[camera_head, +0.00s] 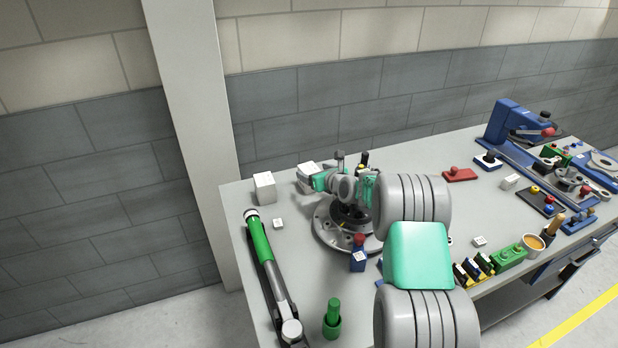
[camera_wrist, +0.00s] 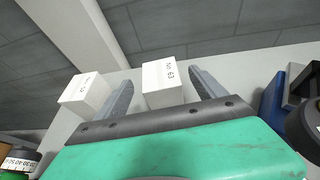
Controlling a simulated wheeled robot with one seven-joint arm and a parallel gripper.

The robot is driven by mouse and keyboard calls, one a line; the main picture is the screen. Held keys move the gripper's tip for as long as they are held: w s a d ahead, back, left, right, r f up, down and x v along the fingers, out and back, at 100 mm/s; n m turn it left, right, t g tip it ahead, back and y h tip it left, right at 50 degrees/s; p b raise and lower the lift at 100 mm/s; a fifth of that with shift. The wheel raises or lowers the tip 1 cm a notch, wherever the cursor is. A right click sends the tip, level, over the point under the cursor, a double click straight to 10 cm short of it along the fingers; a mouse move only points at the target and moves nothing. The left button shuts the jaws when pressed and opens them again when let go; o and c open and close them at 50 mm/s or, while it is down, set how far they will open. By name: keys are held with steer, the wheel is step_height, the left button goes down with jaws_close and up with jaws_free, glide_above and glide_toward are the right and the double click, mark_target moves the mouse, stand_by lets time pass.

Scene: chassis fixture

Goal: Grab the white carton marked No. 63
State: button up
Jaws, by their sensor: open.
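The white carton marked No. 63 (camera_wrist: 162,84) stands upright in the wrist view, between the two grey fingers of my gripper (camera_wrist: 160,78). Both fingers are spread, with a gap visible beside the carton on each side; depth contact cannot be told. In the head view, the carton (camera_head: 308,168) is at the back left of the workbench, partly hidden by my gripper (camera_head: 306,183). A second white carton (camera_wrist: 86,92) is outside the left finger in the wrist view. It also shows in the head view (camera_head: 264,188); its label is too small to read.
The grey workbench (camera_head: 240,215) has a round metal fixture (camera_head: 335,236) under my arm. A green-and-grey tool (camera_head: 262,245) lies along the left edge. A small white block (camera_head: 278,223) sits near it. A wall and pillar (camera_head: 190,90) stand behind.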

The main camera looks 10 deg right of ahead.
mark_target(309, 168)
steer(key=p+x, duration=0.1)
steer(key=x, duration=0.3)
steer(key=shift+w, duration=0.15)
steer(key=shift+r, duration=0.1)
jaws_close()
steer(key=shift+r, duration=0.1)
stand_by(0.5)
